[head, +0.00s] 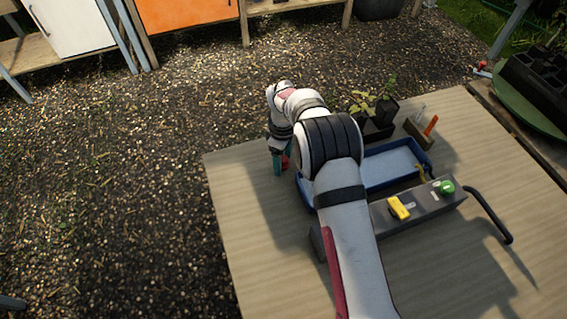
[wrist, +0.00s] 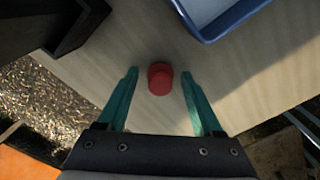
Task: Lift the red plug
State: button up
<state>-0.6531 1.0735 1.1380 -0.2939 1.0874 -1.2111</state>
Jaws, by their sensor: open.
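The red plug (wrist: 160,79) stands on the wooden table, between and slightly beyond the two teal fingers of my gripper (wrist: 158,82) in the wrist view. The fingers are spread apart, with a gap on each side of the plug. In the head view, a small part of the red plug (head: 285,161) shows just right of my gripper (head: 279,163), near the table's far left edge. My arm hides much of that area.
A blue tray (head: 428,160) lies right of the plug; it also shows in the wrist view (wrist: 207,37). Potted plants (head: 386,106) stand behind. The table's left front is clear.

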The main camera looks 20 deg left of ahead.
grip_shut()
jog(key=shift+r, duration=0.1)
